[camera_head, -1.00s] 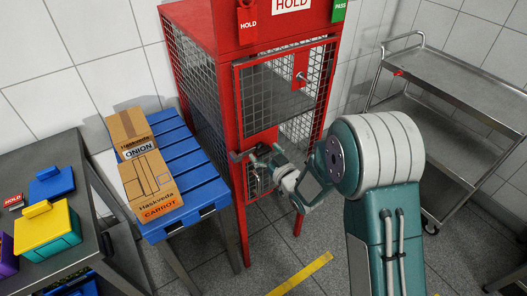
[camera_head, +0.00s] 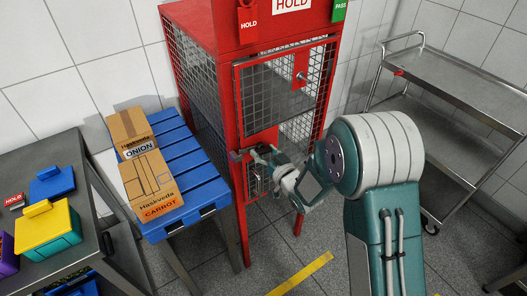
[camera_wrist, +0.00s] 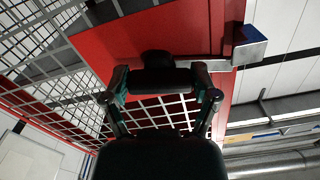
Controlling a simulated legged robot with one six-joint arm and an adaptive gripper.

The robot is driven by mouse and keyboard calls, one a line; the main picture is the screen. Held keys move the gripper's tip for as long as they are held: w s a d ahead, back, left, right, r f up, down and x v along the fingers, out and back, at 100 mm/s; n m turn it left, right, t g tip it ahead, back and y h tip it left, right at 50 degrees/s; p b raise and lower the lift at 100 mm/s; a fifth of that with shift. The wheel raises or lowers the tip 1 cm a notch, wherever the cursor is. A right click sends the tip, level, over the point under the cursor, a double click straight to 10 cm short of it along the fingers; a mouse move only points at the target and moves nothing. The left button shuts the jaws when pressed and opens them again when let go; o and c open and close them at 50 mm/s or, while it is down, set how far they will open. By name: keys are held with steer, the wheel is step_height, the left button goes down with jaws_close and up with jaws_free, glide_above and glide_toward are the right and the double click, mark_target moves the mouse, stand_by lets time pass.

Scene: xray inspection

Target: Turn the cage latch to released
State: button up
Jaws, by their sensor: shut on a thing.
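The red cage (camera_head: 240,120) stands against the wall, with a mesh door facing me. Its latch (camera_head: 238,155) is at the left edge of the door, about halfway down. In the wrist view the latch shows as a grey metal bar (camera_wrist: 205,64) running across a red panel, with a block at its right end. My gripper (camera_head: 258,155) is at the latch. In the wrist view its fingers (camera_wrist: 160,82) are closed around the dark latch handle near the bar's left end. The hand hides part of the handle, and its exact turn is hard to tell.
A blue slatted table (camera_head: 200,165) with two cardboard boxes (camera_head: 148,180) stands left of the cage. A steel bench (camera_head: 75,165) holds coloured bins at far left. A steel trolley (camera_head: 450,75) stands at right.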

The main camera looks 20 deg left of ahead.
steer(key=m, duration=0.8)
steer(key=shift+w, duration=0.1)
steer(key=m, duration=0.4)
steer(key=shift+d+m, duration=0.1)
steer(key=shift+m, duration=1.6)
steer(key=o, duration=1.2)
steer(key=shift+w+f, duration=0.1)
